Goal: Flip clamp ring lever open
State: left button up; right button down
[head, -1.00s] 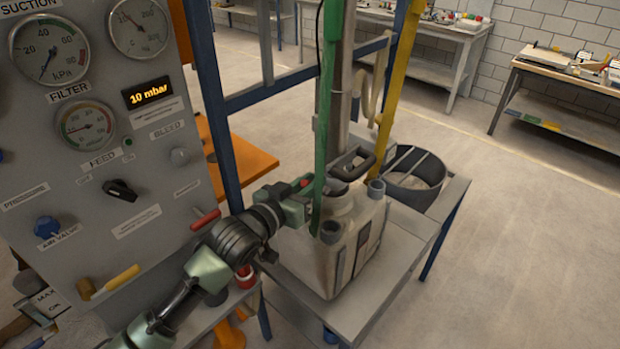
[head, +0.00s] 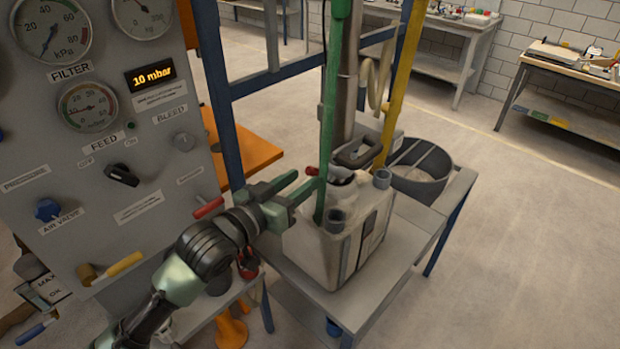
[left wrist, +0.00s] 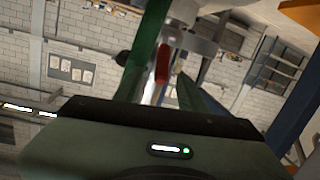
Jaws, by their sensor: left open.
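The clamp ring (head: 342,177) sits around the neck of the pale canister (head: 310,248). Its red-tipped lever (head: 312,171) sticks out to the left of the ring. My left gripper (head: 307,181) is open and empty, with its green fingers pointing at the lever from the left. In the left wrist view, the red lever tip (left wrist: 162,65) shows just beyond the gripper, with the grey ring (left wrist: 190,40) behind it. I cannot tell whether a finger touches the lever. My right gripper is not in view.
A green upright pole (head: 328,110) passes close beside the canister neck. A yellow pole (head: 400,80) and a dark round bin (head: 420,185) stand behind. The gauge panel (head: 100,190) is left of my arm. The canister stands on a grey bench (head: 400,250).

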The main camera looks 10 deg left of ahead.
pick_arm(q)
jog(key=shift+v, duration=0.8)
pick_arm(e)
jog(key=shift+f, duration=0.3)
